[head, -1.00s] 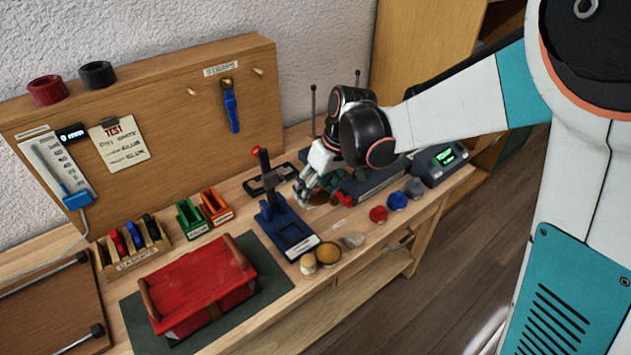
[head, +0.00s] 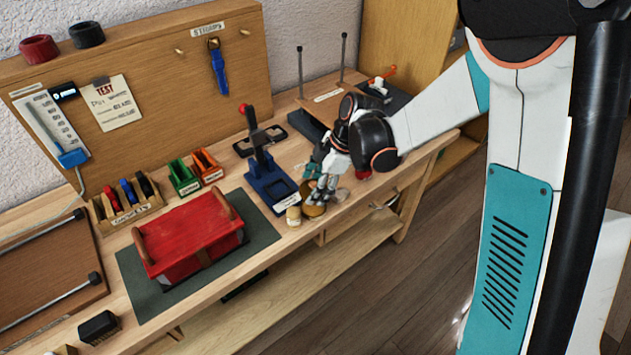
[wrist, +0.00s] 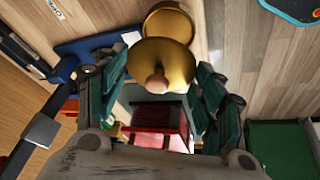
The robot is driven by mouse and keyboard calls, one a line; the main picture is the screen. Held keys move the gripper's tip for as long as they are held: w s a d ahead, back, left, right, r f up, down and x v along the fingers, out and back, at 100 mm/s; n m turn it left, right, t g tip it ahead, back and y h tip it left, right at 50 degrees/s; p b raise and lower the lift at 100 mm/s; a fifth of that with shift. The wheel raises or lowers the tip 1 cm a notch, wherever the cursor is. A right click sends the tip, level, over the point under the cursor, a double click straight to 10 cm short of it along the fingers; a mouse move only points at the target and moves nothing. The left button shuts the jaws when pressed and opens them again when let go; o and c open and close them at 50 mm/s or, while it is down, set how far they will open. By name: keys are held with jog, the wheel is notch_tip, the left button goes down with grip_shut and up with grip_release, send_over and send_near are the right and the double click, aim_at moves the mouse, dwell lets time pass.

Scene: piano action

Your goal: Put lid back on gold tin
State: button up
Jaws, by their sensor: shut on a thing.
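My gripper (head: 316,192) is shut on the gold lid (wrist: 172,62), with its round knob between the fingers in the wrist view. The gold tin (head: 314,211) stands near the bench's front edge, directly below my gripper in the head view. In the wrist view the tin (wrist: 168,24) shows partly behind the lid, at the top. The lid overlaps it there and looks offset from it. I cannot tell whether they touch. My fingers hide most of the lid in the head view.
A small pale jar (head: 293,216) stands just left of the tin. The blue press (head: 270,186) with a red-knobbed lever stands behind it. A red box (head: 190,237) lies on the dark mat (head: 136,281) further left. A red pot (head: 363,175) sits to the right.

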jog(key=shift+f+b, duration=2.05)
jog(key=shift+f, duration=1)
jog(key=shift+f+b, duration=0.1)
jog(key=shift+b, duration=0.35)
dwell(0.4)
jog(key=o, duration=0.9)
jog(key=shift+o, duration=0.2)
jog(key=o, duration=0.4)
jog(key=shift+c, duration=0.2)
